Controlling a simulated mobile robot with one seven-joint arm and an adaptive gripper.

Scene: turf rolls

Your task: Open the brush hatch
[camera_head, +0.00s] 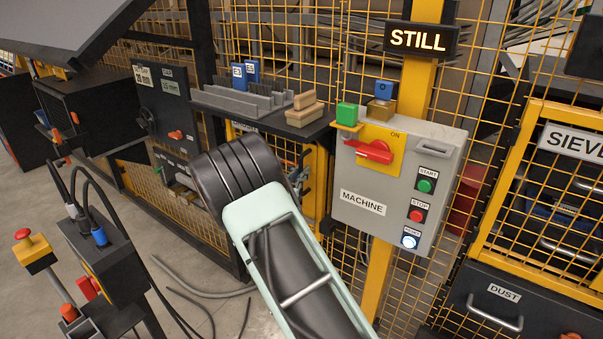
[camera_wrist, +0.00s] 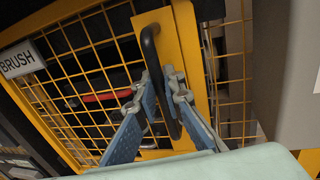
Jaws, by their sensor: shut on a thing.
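The brush hatch shows in the wrist view as a yellow mesh frame (camera_wrist: 184,45) with a white BRUSH sign (camera_wrist: 18,59) at the left. A black bar handle (camera_wrist: 149,45) stands on the frame's right upright. My gripper (camera_wrist: 160,82) has its blue-grey fingers on either side of this handle and is shut on it. I cannot tell whether the hatch stands slightly ajar. In the head view my arm hides the gripper and most of the hatch; a strip of yellow frame (camera_head: 316,190) shows beside the arm.
Right of the hatch is a grey MACHINE box (camera_head: 391,185) with a red switch (camera_head: 370,151) and buttons. A dark shelf (camera_head: 262,118) with brushes and blocks juts out above. A dark pedestal (camera_head: 104,262) with cables stands at left. Hoses lie on the floor.

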